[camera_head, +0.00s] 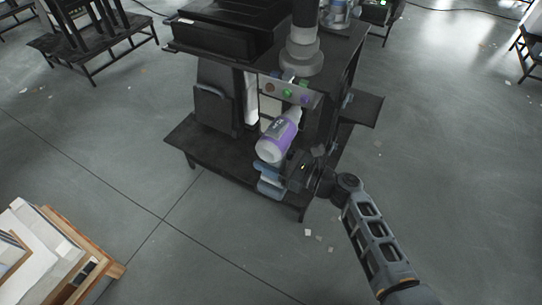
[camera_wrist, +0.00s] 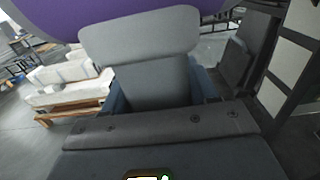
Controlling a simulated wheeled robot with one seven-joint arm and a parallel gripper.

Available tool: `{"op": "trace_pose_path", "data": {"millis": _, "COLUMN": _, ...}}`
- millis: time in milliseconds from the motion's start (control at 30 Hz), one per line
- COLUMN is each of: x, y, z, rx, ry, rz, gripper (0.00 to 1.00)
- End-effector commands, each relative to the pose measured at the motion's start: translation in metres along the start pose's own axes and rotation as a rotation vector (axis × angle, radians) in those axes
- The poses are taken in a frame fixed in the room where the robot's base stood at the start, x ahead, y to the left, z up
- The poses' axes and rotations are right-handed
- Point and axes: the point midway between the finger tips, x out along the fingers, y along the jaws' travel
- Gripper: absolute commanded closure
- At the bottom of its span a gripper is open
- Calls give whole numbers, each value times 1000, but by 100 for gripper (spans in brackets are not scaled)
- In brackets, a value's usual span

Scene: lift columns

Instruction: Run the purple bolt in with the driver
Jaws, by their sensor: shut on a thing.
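The driver (camera_head: 280,133), a white and purple cylinder with a dark label, is in my gripper (camera_head: 271,168). It slants, with its broad white end low on the left and its narrower end up on the right, towards the panel. The wrist view shows the driver's purple body (camera_wrist: 70,8) across the top, beyond the grey finger pads (camera_wrist: 140,40). The purple bolt (camera_head: 305,99) is at the right end of the grey panel (camera_head: 279,84), just above the driver's narrow end. I cannot tell whether they touch.
A green bolt (camera_head: 288,93) and a brown bolt (camera_head: 269,87) sit left of the purple one. The panel is on a dark workstation (camera_head: 215,150) with a low shelf. Stacked boards (camera_head: 45,250) stand at lower left.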

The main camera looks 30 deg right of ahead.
Motion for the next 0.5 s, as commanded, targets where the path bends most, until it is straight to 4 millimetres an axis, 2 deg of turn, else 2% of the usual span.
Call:
{"op": "trace_pose_path", "data": {"millis": 233, "x": 1, "y": 5, "z": 3, "rx": -2, "ry": -3, "rz": 1, "gripper": 97}}
{"op": "trace_pose_path", "data": {"millis": 500, "x": 1, "y": 26, "z": 3, "rx": -1, "ry": -3, "rz": 2, "gripper": 97}}
